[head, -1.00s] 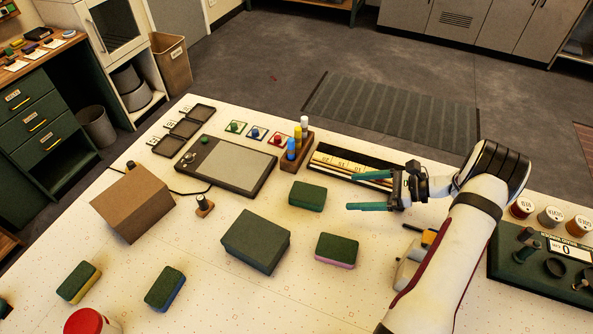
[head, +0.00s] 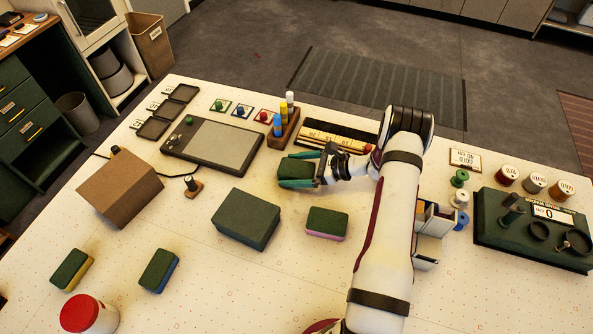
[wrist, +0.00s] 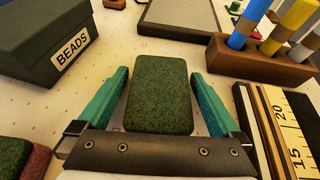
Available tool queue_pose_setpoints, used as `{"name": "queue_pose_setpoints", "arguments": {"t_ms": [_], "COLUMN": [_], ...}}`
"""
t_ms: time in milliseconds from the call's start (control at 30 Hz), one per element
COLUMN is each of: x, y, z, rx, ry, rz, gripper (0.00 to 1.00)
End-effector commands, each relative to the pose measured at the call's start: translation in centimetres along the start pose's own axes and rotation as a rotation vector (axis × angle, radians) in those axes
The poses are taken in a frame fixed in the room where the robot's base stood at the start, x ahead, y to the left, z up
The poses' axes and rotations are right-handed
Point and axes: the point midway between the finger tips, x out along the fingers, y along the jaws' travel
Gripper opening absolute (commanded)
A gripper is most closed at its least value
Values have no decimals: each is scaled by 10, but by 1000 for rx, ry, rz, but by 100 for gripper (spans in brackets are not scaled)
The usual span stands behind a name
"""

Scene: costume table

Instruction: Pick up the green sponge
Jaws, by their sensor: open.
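The green sponge (head: 293,169) lies on the table in front of the wooden marker holder, all green as far as it shows. In the wrist view the green sponge (wrist: 160,92) lies between the two teal fingers of my gripper (wrist: 160,100). A finger is on each side, with a narrow gap to the sponge on both sides. In the head view my open gripper (head: 298,170) reaches in from the right around the sponge.
A dark BEADS box (head: 247,219) and a green-and-pink sponge (head: 326,223) lie nearer the front. The marker holder (head: 284,130) stands just behind, with a ruler tray (head: 325,138) to its right. Green-and-yellow (head: 72,270) and green-and-blue (head: 158,270) sponges lie at front left.

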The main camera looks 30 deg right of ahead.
Motion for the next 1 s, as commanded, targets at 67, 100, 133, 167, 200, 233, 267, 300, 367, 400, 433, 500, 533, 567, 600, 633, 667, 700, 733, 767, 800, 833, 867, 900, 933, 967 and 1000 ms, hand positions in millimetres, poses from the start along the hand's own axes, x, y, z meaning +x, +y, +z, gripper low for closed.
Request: {"name": "queue_pose_setpoints", "arguments": {"t_ms": [67,100,133,167,200,233,267,300,367,400,433,500,533,567,600,633,667,700,733,767,800,833,867,900,933,967,1000], "x": [0,0,0,0,0,0,0,0,0,-1,-1,-1,-1,-1,-1,-1,-1,-1,-1,-2,-3,-5,-6,-9,-11,-13,-16], "y": [0,0,0,0,0,0,0,0,0,0,0,0,0,0,0,0,0,0,0,0,0,-1,0,0,-1,-1,0], "z": [0,0,0,0,0,0,0,0,0,0,0,0,0,0,0,0,0,1,2,4,7,10,14,19,24,30,38], "rx": [0,0,0,0,0,0,0,0,0,0,0,0,0,0,0,0,0,0,-1,-1,-1,-2,-2,-2,-3,-4,-4], "ry": [0,0,0,0,0,0,0,0,0,0,0,0,0,0,0,0,0,0,0,0,0,0,0,0,0,0,0], "rz": [0,0,0,0,0,0,0,0,0,0,0,0,1,1,1,1,1,1,1,1,0,0,0,0,0,0,0], "gripper": [98,91,86,80,73,68,62,55,44,37,32,25,25,25,25,25,25,25,25,25,25,25,25,25,25,25,25]}}
